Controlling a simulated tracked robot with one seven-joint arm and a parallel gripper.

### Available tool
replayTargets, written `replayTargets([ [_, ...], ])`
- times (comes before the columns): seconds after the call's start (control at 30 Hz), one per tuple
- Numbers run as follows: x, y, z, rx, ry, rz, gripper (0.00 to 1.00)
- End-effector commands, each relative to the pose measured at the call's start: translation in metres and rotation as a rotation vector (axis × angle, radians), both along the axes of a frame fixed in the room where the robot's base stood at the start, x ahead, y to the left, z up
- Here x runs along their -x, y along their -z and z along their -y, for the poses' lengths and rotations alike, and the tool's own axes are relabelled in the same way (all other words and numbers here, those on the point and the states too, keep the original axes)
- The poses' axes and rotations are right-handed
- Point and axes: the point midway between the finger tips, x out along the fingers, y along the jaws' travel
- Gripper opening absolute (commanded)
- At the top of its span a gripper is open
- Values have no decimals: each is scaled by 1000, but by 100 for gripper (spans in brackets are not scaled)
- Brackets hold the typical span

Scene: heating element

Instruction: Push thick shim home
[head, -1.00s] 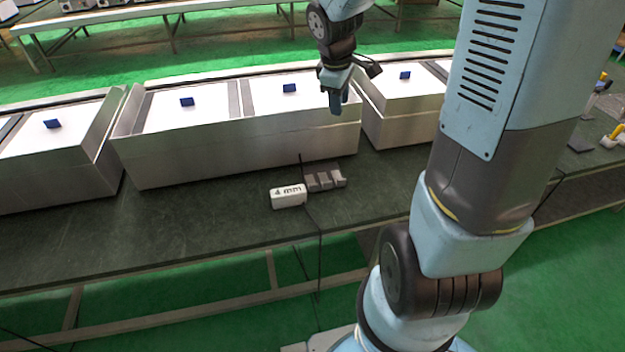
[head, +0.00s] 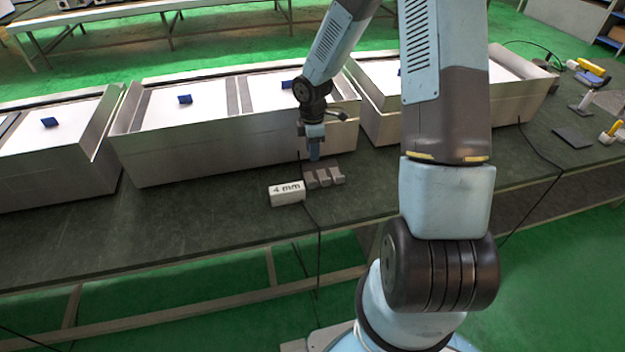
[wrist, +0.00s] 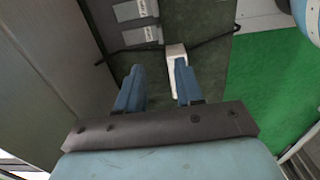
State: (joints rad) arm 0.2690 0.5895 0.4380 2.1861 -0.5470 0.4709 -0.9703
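A white block marked "4 mm" (head: 287,193) lies on the dark bench in front of a metal case. My gripper (head: 314,154) points down above the back of the grey blocks, close to the case front. In the wrist view my gripper (wrist: 160,72) has its two blue fingers apart with nothing between them.
Metal cases (head: 235,150) with white panels and blue tabs (head: 185,99) line the back of the bench. A thin dark cable runs past the blocks over the front edge. A dark plate (head: 573,138) and tools lie far right. The bench front left is clear.

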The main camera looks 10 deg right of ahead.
Motion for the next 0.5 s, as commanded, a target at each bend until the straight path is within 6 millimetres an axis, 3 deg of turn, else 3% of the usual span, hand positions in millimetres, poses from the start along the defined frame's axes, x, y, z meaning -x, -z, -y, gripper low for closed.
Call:
replayTargets([
  [0.17,0,14,0,0,-4,-3,36],
  [0.5,0,70,-1,0,-4,-4,36],
])
